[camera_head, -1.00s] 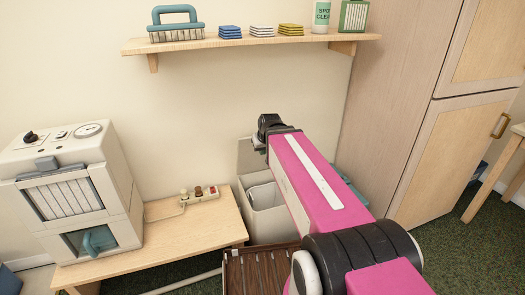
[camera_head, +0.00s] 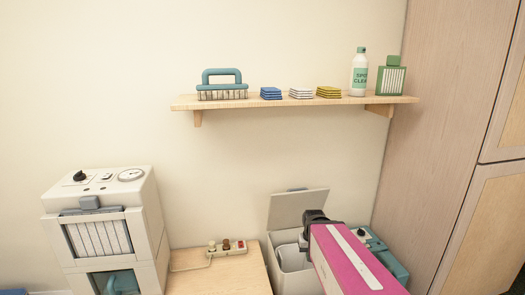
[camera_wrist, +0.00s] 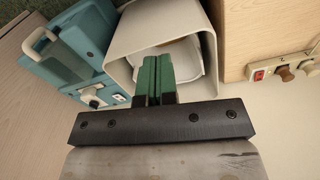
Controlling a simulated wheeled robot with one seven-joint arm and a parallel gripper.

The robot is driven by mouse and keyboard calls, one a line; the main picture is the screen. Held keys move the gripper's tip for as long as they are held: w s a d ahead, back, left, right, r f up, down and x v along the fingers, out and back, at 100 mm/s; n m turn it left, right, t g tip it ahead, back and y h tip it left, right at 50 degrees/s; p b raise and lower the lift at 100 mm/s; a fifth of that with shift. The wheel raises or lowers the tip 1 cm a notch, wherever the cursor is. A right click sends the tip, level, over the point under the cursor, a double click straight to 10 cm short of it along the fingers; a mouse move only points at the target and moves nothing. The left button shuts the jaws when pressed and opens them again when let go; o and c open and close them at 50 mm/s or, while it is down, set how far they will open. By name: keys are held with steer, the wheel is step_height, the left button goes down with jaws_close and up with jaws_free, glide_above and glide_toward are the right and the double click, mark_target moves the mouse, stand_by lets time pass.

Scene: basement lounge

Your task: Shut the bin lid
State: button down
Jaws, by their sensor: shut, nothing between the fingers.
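The bin (camera_head: 290,268) is a pale grey box standing against the wall between the low table and the tall cabinet. Its lid (camera_head: 297,209) stands open, tilted up toward the wall. In the wrist view the bin (camera_wrist: 125,48) is seen from above, with a white, rounded thing inside that I cannot identify. My gripper (camera_wrist: 153,65) has green fingers held together, empty, over the bin opening. In the head view my arm covers the right part of the bin and the fingers are hidden.
A teal and grey case (camera_head: 382,252) stands close at the bin's right. The wooden table (camera_head: 225,275) with a power strip (camera_head: 227,248) is at its left. A wall shelf (camera_head: 295,101) with cleaning items runs above. The tall cabinet (camera_head: 435,150) bounds the right.

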steer(key=w+a+r+n+t, duration=0.1)
steer(key=w+a+r, duration=0.1)
steer(key=w+r, duration=0.35)
steer(key=w+a+r+t, duration=0.1)
steer(key=w+r, duration=0.2)
steer(key=w, duration=0.5)
step_height(320, 180, up, 15)
steer(key=n+t+y, duration=0.1)
steer(key=t, duration=0.2)
glide_above(284, 194)
steer(key=s, duration=0.2)
steer(key=x, duration=0.9)
steer(key=shift+d+f, duration=0.15)
steer(key=shift+f, duration=0.15)
steer(key=shift+s, duration=0.3)
steer(key=shift+s+d, duration=0.2)
steer(key=shift+s, duration=0.5)
steer(key=shift+s, duration=0.15)
steer(key=shift+s+d+f, duration=0.15)
steer(key=shift+s, duration=0.55)
steer(key=shift+s, duration=0.2)
